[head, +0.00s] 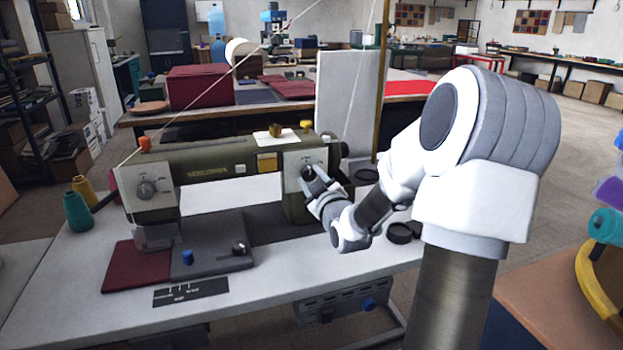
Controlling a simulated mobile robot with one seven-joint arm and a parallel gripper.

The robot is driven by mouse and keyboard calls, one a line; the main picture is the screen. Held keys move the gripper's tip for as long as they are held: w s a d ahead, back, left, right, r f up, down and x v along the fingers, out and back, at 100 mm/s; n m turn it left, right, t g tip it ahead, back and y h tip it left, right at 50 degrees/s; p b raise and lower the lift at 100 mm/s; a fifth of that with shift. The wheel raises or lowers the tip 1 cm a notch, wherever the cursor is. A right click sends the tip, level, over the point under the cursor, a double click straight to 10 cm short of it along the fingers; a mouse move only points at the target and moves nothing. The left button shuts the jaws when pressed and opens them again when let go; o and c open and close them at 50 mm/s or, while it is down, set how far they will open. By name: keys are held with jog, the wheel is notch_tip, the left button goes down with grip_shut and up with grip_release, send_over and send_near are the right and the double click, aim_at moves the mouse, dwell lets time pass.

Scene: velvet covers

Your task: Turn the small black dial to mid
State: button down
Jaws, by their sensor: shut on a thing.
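An olive-green sewing machine (215,165) stands on the white table. The small black dial (307,172) is on the pale panel (293,170) at the machine's right end. My gripper (310,174) reaches in from the right with its fingers at this dial and is shut on it. The fingers hide part of the dial. The panel's marks are too small to read, so I cannot tell the dial's setting.
Black round pieces (399,233) lie right of my gripper. Thread spools (77,212) stand at the left.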

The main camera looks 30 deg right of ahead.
jog(key=m, duration=0.5)
jog(key=shift+m, duration=0.4)
jog(key=m+p, duration=0.1)
jog(key=m, duration=0.4)
jog(key=shift+r+m, duration=0.1)
jog(key=shift+m, duration=0.2)
dwell(0.3)
jog(key=shift+c, duration=2.1)
grip_release()
